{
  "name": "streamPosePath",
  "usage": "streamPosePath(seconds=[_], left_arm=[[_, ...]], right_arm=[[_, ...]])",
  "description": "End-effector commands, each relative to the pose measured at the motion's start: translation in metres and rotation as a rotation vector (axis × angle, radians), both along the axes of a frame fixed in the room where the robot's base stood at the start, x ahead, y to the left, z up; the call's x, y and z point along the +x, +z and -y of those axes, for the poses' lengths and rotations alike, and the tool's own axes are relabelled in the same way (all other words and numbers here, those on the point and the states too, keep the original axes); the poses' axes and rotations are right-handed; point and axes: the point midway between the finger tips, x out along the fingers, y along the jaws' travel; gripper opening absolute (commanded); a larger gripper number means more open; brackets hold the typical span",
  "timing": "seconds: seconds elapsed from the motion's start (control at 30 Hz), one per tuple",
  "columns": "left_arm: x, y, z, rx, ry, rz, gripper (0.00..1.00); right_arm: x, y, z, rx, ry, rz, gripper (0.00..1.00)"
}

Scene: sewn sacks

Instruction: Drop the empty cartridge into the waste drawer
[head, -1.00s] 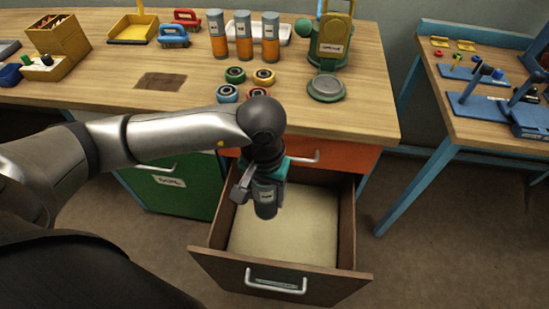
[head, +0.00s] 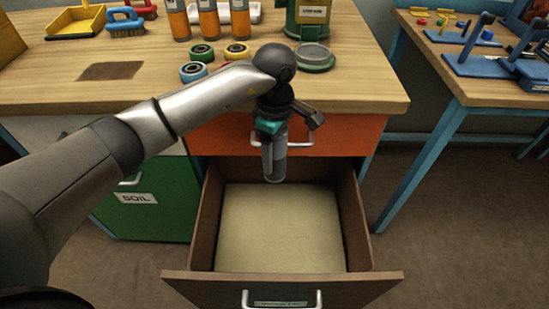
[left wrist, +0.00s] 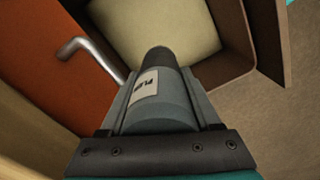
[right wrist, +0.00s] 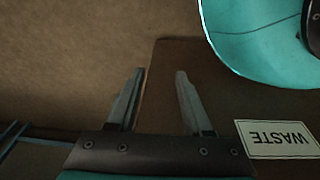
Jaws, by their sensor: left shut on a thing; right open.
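The grey cartridge (head: 274,163) hangs upright in my left gripper (head: 271,140), above the back part of the open waste drawer (head: 376,286). My left gripper is shut on it. In the left wrist view the cartridge (left wrist: 160,92) shows a white label between the fingers, with the drawer's pale bottom (left wrist: 175,27) beyond its tip. The drawer is brown, with a pale, bare floor in the head view. My right gripper (right wrist: 155,90) is open and empty. It is by a brown panel with a WASTE label (right wrist: 277,139), upside down in that view; the head view does not show this gripper.
An orange drawer (head: 340,135) with a handle is shut above the waste drawer. A green SOIL bin (head: 160,207) stands left of it. The bench top (head: 130,88) holds several coloured rings, orange-and-grey cartridges and a green device (head: 309,20). A second bench (head: 500,105) is at right.

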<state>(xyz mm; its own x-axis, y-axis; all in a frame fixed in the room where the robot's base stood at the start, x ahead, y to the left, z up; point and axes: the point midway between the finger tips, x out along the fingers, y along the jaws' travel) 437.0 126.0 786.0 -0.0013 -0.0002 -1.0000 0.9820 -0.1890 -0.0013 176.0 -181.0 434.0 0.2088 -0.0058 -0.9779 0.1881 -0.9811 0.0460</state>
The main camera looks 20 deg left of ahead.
Motion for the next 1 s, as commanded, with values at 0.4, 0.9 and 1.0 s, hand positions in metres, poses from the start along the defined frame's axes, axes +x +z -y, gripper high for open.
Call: streamPosePath(seconds=[0.4, 0.9, 1.0], left_arm=[[0.000, -0.025, 0.000, 0.000, 0.000, 0.000, 0.08], [0.000, -0.055, 0.000, 0.000, -0.002, 0.000, 0.08], [0.000, -0.058, 0.000, 0.001, -0.001, 0.001, 0.08]], right_arm=[[0.018, 0.027, -0.015, 0.018, -0.003, 0.008, 0.50], [0.040, 0.071, -0.024, 0.032, -0.006, 0.048, 0.50], [0.042, 0.076, -0.025, 0.032, -0.006, 0.054, 0.50]])
